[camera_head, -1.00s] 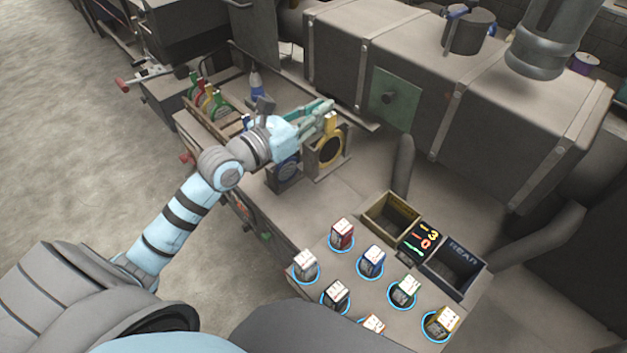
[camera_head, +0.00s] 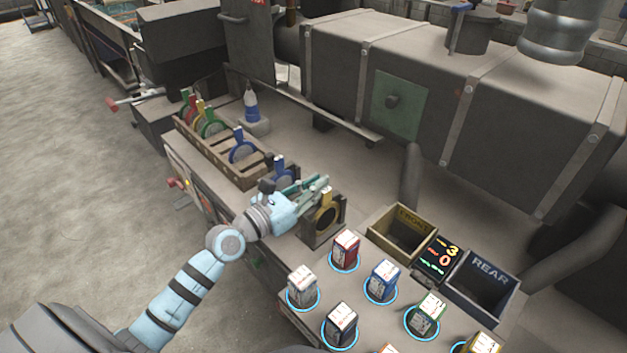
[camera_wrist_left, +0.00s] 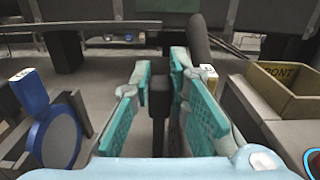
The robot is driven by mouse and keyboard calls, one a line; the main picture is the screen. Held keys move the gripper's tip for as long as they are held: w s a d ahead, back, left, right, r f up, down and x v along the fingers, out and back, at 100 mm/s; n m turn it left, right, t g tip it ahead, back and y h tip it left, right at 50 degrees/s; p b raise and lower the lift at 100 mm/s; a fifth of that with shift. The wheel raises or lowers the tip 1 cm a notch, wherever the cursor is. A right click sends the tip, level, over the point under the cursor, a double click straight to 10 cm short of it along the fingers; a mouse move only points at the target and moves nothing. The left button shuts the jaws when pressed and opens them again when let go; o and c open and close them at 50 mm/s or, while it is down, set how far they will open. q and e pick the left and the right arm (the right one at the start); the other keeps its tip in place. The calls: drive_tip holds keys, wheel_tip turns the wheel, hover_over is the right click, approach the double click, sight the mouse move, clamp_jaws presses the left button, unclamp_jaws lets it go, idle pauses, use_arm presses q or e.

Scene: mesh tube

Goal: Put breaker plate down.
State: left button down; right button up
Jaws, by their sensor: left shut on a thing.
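A wooden rack (camera_head: 222,158) holds several coloured plates. A blue-and-white bottle (camera_head: 251,104) stands behind it. An open FRONT bin (camera_head: 398,247) and REAR bin (camera_head: 490,303) flank a small display (camera_head: 437,259). Several labelled blocks on lit rings stand in front. A large grey machine lies behind.

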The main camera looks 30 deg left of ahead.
use_arm(q)
drive_tip(key=shift+f, duration=0.2)
drive_tip(key=c, duration=1.6)
unclamp_jaws()
drive_tip(key=shift+o, duration=0.2)
drive_tip(key=v, duration=1.2)
